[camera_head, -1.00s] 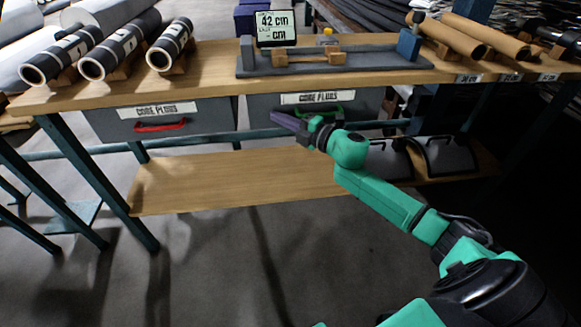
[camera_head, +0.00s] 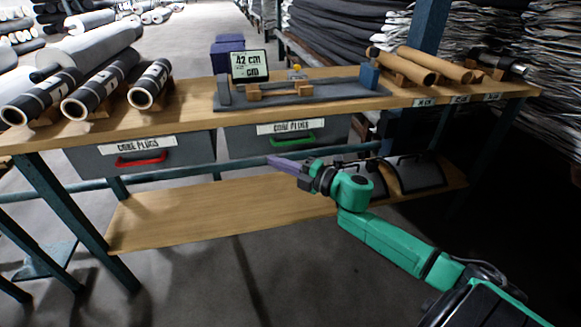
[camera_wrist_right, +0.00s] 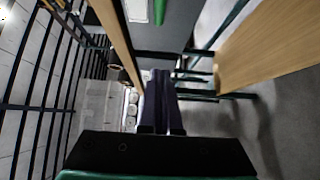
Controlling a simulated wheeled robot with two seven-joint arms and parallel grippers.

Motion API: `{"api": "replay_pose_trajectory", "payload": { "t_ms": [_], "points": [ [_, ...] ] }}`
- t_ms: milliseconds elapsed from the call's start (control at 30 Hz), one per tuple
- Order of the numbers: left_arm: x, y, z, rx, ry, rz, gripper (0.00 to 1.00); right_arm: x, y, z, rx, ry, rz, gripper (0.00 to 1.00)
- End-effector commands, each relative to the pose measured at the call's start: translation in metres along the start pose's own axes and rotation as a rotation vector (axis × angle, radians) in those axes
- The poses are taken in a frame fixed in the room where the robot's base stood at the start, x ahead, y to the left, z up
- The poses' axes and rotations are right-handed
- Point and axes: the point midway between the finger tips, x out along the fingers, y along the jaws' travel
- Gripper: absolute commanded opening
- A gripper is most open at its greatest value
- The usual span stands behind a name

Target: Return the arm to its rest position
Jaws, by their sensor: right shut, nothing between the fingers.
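My right gripper (camera_head: 282,163) is in front of the workbench, below the tabletop and near the drawer with the green handle. Its purple fingers are together and hold nothing. The green right arm reaches in from the lower right of the head view. In the right wrist view the closed fingers (camera_wrist_right: 158,100) point forward, with the wooden lower shelf (camera_wrist_right: 262,50) to the right and a drawer with a green handle (camera_wrist_right: 159,12) above. My left gripper is in neither view.
The workbench tabletop (camera_head: 200,95) carries dark rolls (camera_head: 100,84) at left, a measuring jig with a display (camera_head: 249,66), and brown tubes (camera_head: 402,66) at right. Two core plug drawers (camera_head: 140,155) hang below it. The lower shelf (camera_head: 200,209) is mostly bare. Open floor lies in front.

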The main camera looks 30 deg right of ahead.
Motion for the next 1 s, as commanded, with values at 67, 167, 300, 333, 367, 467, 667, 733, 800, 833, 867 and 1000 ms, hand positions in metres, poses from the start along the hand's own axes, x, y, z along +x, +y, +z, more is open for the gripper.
{"api": "replay_pose_trajectory", "payload": {
  "t_ms": [67,167,300,333,367,467,667,733,800,833,867,1000],
  "points": [
    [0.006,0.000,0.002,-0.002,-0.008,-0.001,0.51,-0.015,0.000,-0.001,0.001,0.000,-0.004,0.00],
    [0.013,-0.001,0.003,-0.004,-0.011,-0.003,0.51,-0.029,0.000,-0.001,0.002,0.000,-0.003,0.00],
    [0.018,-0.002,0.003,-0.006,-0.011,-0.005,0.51,-0.038,0.000,0.000,0.000,0.000,-0.002,0.00],
    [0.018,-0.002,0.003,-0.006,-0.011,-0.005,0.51,-0.038,0.000,-0.001,-0.001,0.000,-0.001,0.00],
    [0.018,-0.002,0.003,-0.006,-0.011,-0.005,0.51,-0.039,0.000,-0.001,-0.001,0.000,-0.001,0.00],
    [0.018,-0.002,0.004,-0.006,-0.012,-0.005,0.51,-0.038,0.000,0.000,0.000,0.000,-0.001,0.00],
    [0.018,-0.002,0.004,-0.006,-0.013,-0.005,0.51,-0.045,-0.046,0.017,0.259,-0.236,-0.045,0.00],
    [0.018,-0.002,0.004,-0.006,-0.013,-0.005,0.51,-0.060,-0.094,0.023,0.484,-0.432,-0.113,0.00],
    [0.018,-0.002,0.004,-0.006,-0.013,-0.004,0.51,-0.084,-0.151,0.012,0.725,-0.634,-0.215,0.00],
    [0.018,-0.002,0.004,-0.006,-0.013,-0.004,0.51,-0.094,-0.172,0.004,0.814,-0.708,-0.263,0.00],
    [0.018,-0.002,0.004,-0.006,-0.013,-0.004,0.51,-0.104,-0.191,-0.006,0.892,-0.773,-0.311,0.00],
    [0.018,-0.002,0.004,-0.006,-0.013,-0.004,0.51,-0.144,-0.252,-0.061,1.161,-0.992,-0.517,0.00]
  ]
}}
